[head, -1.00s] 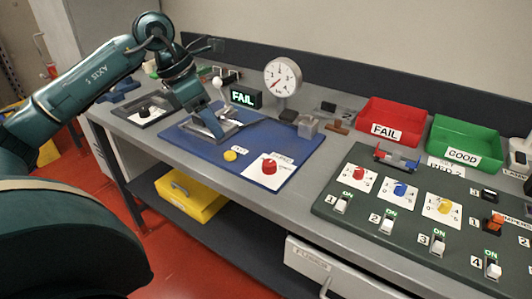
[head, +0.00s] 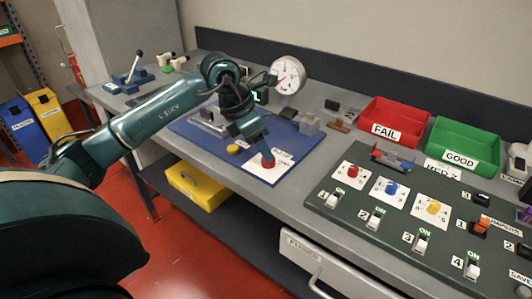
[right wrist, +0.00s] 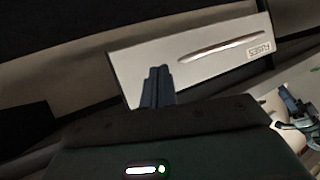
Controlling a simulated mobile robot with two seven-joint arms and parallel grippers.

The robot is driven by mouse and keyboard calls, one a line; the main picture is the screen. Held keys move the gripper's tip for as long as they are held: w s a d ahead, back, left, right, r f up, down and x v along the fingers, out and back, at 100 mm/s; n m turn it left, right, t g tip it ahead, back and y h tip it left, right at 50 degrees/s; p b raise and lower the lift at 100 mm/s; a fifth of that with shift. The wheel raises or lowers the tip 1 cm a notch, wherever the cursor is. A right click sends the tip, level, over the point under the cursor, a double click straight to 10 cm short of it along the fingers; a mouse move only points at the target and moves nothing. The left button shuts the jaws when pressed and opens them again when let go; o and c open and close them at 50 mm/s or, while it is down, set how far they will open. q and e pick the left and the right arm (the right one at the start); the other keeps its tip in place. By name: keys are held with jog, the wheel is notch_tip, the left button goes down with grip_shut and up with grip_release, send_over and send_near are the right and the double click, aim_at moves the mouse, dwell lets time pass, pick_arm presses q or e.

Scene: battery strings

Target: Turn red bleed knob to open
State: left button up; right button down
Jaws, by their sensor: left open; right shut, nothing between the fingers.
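The red bleed knob (head: 268,161) stands on a white label card at the right front of the blue mat (head: 295,165). My left gripper (head: 266,154) points down at the knob, its fingers at or just above the knob's top. The fingers hide part of the knob, and I cannot tell whether they touch it. The left gripper is open. My right gripper (right wrist: 157,88) shows in the right wrist view with its fingers together and nothing between them, in front of a drawer marked FUSES.
A yellow button (head: 233,149) and a metal fixture (head: 208,118) are on the mat near the arm. A round gauge (head: 288,75) stands behind. The red FAIL bin (head: 395,120), green GOOD bin (head: 464,144) and dark switch panel (head: 330,220) are to the right.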

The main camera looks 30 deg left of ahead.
pick_arm(q)
jog(key=shift+x, duration=2)
jog(key=shift+c, duration=0.4)
jog(key=c, duration=0.9)
